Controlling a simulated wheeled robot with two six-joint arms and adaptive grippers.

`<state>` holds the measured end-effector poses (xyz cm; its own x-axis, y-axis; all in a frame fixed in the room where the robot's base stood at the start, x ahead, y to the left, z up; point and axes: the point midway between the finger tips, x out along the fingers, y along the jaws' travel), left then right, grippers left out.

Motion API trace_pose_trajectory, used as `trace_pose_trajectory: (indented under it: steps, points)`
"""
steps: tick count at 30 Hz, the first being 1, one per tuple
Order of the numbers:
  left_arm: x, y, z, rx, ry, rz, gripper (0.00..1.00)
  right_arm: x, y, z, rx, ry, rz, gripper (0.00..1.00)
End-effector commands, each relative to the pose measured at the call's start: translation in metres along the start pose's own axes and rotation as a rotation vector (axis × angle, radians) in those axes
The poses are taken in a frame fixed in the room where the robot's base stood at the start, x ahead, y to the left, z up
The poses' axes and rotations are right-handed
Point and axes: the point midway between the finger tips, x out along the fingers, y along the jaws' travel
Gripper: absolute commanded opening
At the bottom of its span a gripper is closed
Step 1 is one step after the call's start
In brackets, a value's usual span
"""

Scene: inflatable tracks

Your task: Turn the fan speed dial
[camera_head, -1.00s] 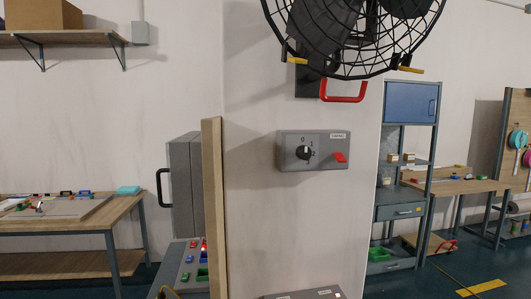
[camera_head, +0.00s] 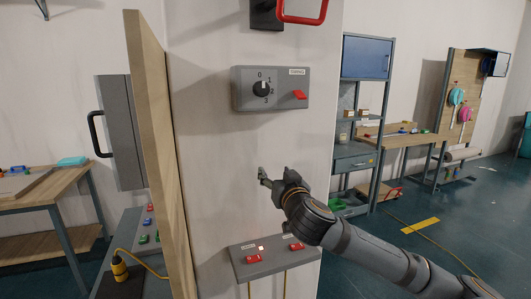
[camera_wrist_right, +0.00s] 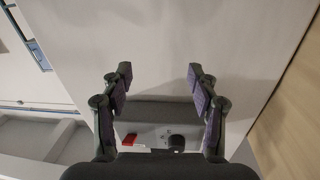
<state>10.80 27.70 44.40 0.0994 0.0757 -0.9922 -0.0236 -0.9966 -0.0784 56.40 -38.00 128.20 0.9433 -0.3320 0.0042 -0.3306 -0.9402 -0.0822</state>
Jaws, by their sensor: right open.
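The grey control box (camera_head: 240,100) is fixed to the pale wall panel, with the black fan speed dial (camera_head: 261,89) on its left part. Marks including 0, 1, 2 and 3 surround the dial. A red switch (camera_head: 299,94) is on the box's right part. My right gripper (camera_head: 263,177) is below the box, apart from it. In the wrist view its two fingers (camera_wrist_right: 160,85) are spread with nothing between them. The dial (camera_wrist_right: 176,143) and red switch (camera_wrist_right: 130,141) show low in that view. My left gripper is out of view.
A second box (camera_head: 270,264) with red switches is below my right gripper. A wooden board (camera_head: 160,150) stands upright left of the panel. A red handle (camera_head: 301,18) is above the control box. Open floor (camera_head: 470,210) lies to the right.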

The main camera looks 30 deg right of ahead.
Motion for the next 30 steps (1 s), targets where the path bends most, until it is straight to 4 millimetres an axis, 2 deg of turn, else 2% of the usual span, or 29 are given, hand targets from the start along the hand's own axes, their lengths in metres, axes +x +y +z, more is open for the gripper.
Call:
trace_pose_trajectory:
  steps: [1, 3, 6, 7, 10, 14, 17, 24, 30]
  points:
    - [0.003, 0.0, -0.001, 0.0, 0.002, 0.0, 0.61, -0.012, -0.007, -0.051, 0.023, 0.11, -0.026, 0.6]
    - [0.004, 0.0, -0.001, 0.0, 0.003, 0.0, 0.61, -0.029, -0.015, -0.102, 0.07, 0.219, -0.063, 0.6]
    - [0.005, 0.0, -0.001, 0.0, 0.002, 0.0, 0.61, -0.051, -0.023, -0.145, 0.115, 0.314, -0.104, 0.6]
    - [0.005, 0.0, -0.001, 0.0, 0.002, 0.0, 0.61, -0.056, -0.025, -0.153, 0.124, 0.332, -0.113, 0.6]
    - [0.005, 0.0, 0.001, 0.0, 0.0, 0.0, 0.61, -0.064, -0.027, -0.167, 0.141, 0.362, -0.129, 0.6]
    - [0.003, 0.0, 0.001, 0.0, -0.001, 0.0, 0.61, -0.064, -0.028, -0.17, 0.148, 0.364, -0.132, 0.6]
    - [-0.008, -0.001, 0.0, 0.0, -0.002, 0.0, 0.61, -0.06, -0.029, -0.174, 0.149, 0.361, -0.134, 0.6]
    - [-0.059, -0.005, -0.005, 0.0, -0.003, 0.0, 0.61, -0.038, -0.031, -0.188, 0.152, 0.355, -0.13, 0.6]
    - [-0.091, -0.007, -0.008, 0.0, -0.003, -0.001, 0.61, -0.019, -0.033, -0.194, 0.156, 0.357, -0.131, 0.6]
